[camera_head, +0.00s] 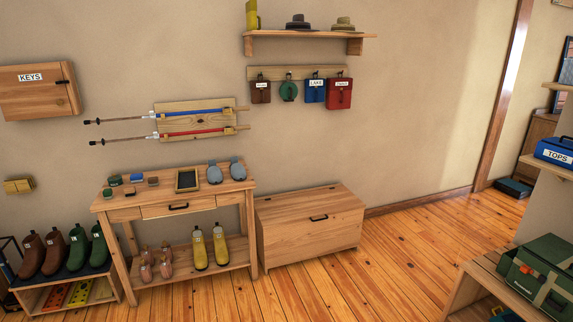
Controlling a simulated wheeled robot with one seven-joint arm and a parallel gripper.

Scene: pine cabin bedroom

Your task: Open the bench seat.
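The bench (300,245) is a light wooden box against the back wall, right of the work table. Its flat seat lid (310,203) is shut and nothing lies on it. A dark handle (319,218) sits near the front edge of the lid. The inside of the bench is hidden. My gripper is not in view.
A wooden table (155,207) with small items stands close to the bench's left side. Pouches hang from a peg rail (290,73) above the bench. A green case (545,269) rests on a shelf at the right. Bare plank floor (390,255) lies right of the bench.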

